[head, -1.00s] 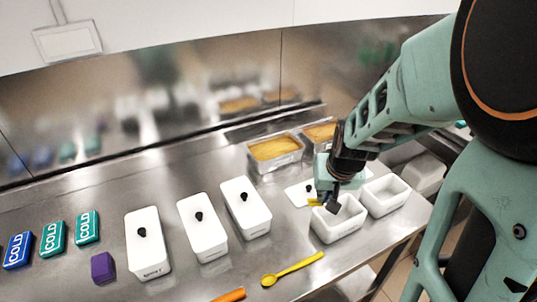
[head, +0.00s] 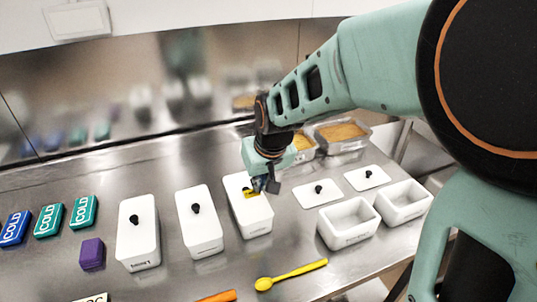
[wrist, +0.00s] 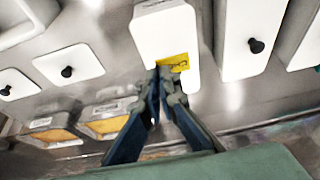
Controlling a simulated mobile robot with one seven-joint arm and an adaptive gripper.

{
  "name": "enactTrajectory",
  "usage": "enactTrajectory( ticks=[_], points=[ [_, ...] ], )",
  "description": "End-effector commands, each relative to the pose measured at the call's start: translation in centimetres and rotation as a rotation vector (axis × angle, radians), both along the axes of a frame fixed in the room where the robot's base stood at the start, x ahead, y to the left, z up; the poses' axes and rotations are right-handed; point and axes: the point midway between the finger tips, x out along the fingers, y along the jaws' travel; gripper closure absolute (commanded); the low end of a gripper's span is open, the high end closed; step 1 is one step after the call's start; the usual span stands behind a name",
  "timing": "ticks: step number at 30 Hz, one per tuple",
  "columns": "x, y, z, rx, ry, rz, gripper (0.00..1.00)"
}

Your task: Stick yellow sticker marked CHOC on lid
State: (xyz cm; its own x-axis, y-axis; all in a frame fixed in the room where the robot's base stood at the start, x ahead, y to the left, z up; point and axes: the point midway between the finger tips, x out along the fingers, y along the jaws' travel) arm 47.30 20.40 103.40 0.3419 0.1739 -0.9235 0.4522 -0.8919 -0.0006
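My gripper (head: 262,188) is over the third lidded white tub (head: 256,222), the rightmost of the lidded row. The yellow sticker (head: 249,194) is at my fingertips, against or just above this tub's white lid (head: 238,183). In the wrist view, my gripper (wrist: 165,78) has its fingertips close together on the near edge of the yellow sticker (wrist: 174,62). A dark mark shows on the sticker, too small to read. The lid (wrist: 165,32) lies behind it, its knob hidden. I cannot tell whether the sticker touches the lid.
Two lidded tubs (head: 199,235) (head: 138,245) stand to the left. Two open tubs (head: 345,235) (head: 404,205) and two loose lids (head: 328,197) (head: 360,183) are to the right. A yellow spoon (head: 295,273) lies in front. Cold packs (head: 48,220) and a purple block (head: 92,253) are far left.

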Motion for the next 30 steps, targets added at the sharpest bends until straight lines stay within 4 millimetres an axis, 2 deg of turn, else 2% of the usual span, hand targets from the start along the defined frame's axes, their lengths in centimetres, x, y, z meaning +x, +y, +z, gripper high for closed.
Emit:
enactTrajectory(
  ticks=[16,21,30],
  points=[
    [0.0,-0.1,-5.3,0.000,0.001,-0.001,1.00],
    [0.0,-0.1,-5.9,0.000,0.001,-0.001,1.00],
    [0.0,-0.1,-5.8,0.000,0.001,-0.001,1.00]
  ],
)
